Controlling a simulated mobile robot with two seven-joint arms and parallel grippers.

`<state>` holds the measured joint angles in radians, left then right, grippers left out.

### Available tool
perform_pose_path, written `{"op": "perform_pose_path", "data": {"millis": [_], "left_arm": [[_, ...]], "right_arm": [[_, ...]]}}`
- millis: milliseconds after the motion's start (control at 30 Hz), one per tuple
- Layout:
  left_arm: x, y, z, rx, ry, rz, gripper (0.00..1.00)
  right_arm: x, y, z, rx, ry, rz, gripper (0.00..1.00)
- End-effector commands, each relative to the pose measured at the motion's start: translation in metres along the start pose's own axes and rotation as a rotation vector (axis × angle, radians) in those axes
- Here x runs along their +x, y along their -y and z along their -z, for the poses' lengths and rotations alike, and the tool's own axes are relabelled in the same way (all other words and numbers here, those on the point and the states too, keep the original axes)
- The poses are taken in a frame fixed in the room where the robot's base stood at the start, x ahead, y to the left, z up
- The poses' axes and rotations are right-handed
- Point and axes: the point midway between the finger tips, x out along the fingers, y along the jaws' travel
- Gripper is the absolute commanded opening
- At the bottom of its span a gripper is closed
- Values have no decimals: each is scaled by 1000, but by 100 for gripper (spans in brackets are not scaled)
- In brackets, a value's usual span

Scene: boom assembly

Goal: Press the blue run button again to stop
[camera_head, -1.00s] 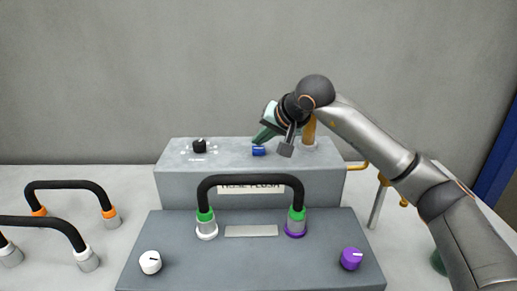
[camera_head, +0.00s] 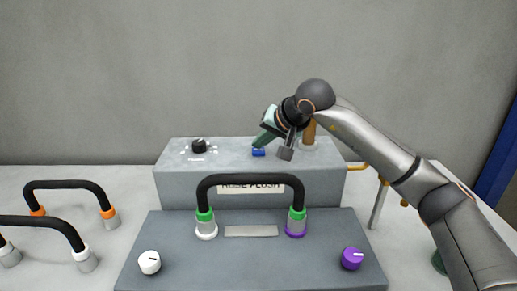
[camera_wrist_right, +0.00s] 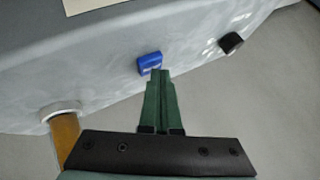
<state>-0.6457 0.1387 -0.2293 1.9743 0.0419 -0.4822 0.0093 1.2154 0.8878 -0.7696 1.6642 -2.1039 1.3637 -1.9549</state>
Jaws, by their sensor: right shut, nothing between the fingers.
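The blue run button (camera_head: 258,153) sits on the top of the grey rear box (camera_head: 215,178). It also shows in the right wrist view (camera_wrist_right: 149,62), just beyond the fingertips. My right gripper (camera_head: 260,145) is shut and empty, its green fingers pointing down at the button from above. In the right wrist view the closed fingertips (camera_wrist_right: 158,74) overlap the button's lower edge; I cannot tell whether they touch it. My left gripper is not in view.
A black knob (camera_head: 199,145) and an orange-brown post (camera_head: 309,132) flank the button. A black hose (camera_head: 250,180) arches in front of the box. The front panel has a white knob (camera_head: 149,262) and a purple knob (camera_head: 352,258). More hoses (camera_head: 70,185) lie left.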

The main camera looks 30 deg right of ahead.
Motion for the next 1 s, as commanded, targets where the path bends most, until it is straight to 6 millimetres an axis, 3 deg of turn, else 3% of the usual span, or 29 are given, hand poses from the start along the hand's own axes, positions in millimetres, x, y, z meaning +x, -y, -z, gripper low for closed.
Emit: {"op": "perform_pose_path", "data": {"millis": [1000], "left_arm": [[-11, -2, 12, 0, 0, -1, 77]], "right_arm": [[-12, 9, 8, 0, 2, -1, 0]]}}
